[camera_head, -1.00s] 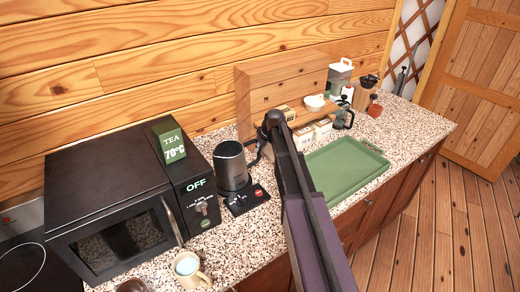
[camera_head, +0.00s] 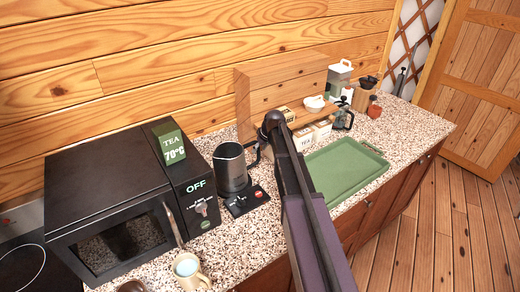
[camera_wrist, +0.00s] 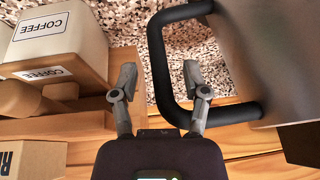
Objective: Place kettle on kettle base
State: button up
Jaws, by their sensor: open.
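The grey kettle (camera_head: 231,172) stands upright on the black kettle base (camera_head: 245,202), beside the microwave. From the head view I cannot tell whether it is fully seated. Its black handle (camera_wrist: 160,62) fills the middle of the wrist view, with the grey kettle body (camera_wrist: 280,65) to the right. My gripper (camera_wrist: 160,76) is open, one finger on each side of the handle, and I see no clear grip. In the head view my arm hides the fingers.
A mug (camera_head: 188,270) sits in front. A coffee box (camera_wrist: 60,35) and wooden shelf are close to my gripper. A green tray (camera_head: 345,172) lies right.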

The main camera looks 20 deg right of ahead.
jog(key=p+v, duration=1)
jog(key=v, duration=0.1)
jog(key=shift+r+p, duration=0.3)
jog(key=shift+r, duration=0.1)
jog(key=shift+s, duration=0.15)
dwell(0.5)
jog(key=s+a+m+g, duration=0.1)
jog(key=s+a, duration=0.2)
jog(key=s, duration=0.5)
jog(key=s+a+f+m+g+h, duration=0.1)
jog(key=s+a, duration=0.3)
jog(key=s, duration=0.5)
jog(key=s+a+m+g+h, duration=0.1)
jog(key=s+a, duration=0.3)
jog(key=s, duration=0.4)
jog(key=shift+s+f+m+g, duration=0.3)
jog(key=shift+s+g, duration=0.05)
jog(key=shift+g, duration=0.15)
notch_tip(320, 180, down, 12)
jog(key=b, duration=1.1)
jog(key=shift+b, duration=0.4)
jog(key=shift+r, duration=0.2)
